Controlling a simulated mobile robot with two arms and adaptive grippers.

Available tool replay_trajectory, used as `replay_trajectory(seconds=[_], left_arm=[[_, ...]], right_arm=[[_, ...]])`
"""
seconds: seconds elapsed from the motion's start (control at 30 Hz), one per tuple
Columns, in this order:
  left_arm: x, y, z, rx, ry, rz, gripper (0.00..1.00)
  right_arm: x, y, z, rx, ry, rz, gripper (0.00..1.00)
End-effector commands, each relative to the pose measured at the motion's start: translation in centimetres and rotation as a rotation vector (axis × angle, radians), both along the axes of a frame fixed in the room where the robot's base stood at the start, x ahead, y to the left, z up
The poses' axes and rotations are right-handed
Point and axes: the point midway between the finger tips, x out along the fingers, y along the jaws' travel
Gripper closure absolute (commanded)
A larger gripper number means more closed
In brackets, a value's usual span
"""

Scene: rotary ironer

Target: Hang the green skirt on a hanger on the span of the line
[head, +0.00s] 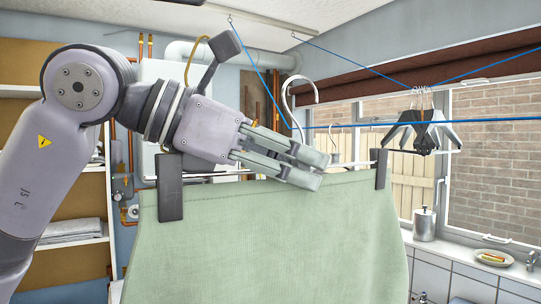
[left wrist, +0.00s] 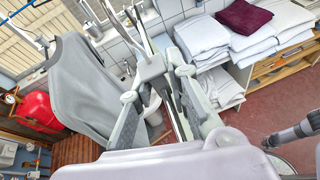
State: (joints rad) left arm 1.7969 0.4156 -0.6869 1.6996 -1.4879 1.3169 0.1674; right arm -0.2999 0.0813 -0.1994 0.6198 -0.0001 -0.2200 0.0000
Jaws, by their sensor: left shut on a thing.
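The pale green skirt (head: 270,240) hangs from a hanger by two dark clips, the left clip (head: 169,187) and the right clip (head: 381,169). The hanger's pale hook (head: 288,92) stands up above my left gripper (head: 318,168). That gripper is shut on the hanger near the middle of its bar, at the skirt's top edge. The blue line (head: 450,121) crosses behind the gripper's level, and the hook's top shows above it. I cannot tell whether hook and line touch. In the left wrist view the gripper's fingers (left wrist: 160,105) show close up.
Several dark and pale hangers (head: 423,130) hang bunched on the line at the right. Another hanger hook (head: 336,140) shows behind the gripper. A soap dispenser (head: 425,224) and a plate (head: 493,258) stand on the windowsill. Folded towels (left wrist: 205,38) lie stacked in the left wrist view.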

Motion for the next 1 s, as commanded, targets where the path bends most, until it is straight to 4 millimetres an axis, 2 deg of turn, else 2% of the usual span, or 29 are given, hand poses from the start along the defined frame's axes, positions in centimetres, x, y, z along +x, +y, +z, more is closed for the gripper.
replay_trajectory(seconds=[1.0], left_arm=[[6.1, -10.4, 0.3, -0.001, -0.001, -0.001, 1.00]], right_arm=[[0.0, 0.2, 4.2, 0.003, 0.001, 0.000, 0.78]])
